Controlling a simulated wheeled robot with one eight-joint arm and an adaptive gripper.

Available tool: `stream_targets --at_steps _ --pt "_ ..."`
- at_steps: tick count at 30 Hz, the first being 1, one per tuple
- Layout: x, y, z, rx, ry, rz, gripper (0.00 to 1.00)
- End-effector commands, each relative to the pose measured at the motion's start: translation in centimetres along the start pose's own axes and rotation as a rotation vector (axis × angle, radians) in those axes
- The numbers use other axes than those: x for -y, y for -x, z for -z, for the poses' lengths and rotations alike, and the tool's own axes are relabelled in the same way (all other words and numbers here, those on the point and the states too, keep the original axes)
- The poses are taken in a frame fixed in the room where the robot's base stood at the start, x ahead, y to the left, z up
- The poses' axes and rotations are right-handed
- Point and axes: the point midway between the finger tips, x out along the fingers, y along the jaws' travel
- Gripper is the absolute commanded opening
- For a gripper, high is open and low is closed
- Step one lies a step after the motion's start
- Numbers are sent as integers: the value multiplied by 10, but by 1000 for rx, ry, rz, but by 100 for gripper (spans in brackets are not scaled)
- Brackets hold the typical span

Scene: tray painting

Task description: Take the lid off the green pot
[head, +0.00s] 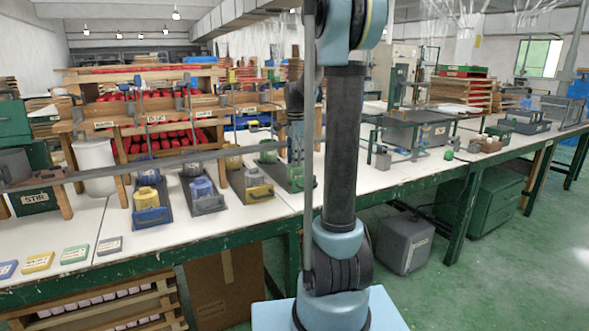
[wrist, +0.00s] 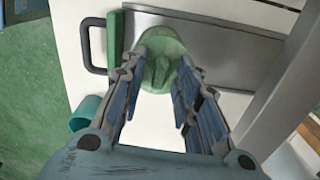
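The green pot's rounded lid (wrist: 168,46) is at the top centre of the wrist view, with a raised ridge on it. My gripper (wrist: 160,76) is above it, its two fingers apart on either side of the ridge. I see no clear grip on it. The pot's body is mostly hidden under the lid and behind the fingers. In the head view my arm partly covers the green station (head: 297,180).
In the wrist view a dark grey tray (wrist: 235,48) lies beside the lid, with a green front strip (wrist: 115,38) and black handle (wrist: 88,45). In the head view, blue (head: 148,205), grey (head: 204,192) and yellow (head: 254,185) stations stand left on the white bench.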

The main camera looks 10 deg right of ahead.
Motion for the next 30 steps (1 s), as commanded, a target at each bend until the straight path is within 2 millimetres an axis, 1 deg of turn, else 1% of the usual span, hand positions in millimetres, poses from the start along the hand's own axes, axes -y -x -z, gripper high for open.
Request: stream_targets --at_steps 1,2,3,13,17,20,30 --pt "0 0 0 0 0 0 12" --pt "0 0 0 0 0 0 5" --pt "0 0 0 0 0 0 0" --pt "0 0 0 0 0 0 0" --pt "0 6 0 0 0 0 0" --pt "0 18 0 0 0 0 0" --pt "0 75 0 0 0 0 0"
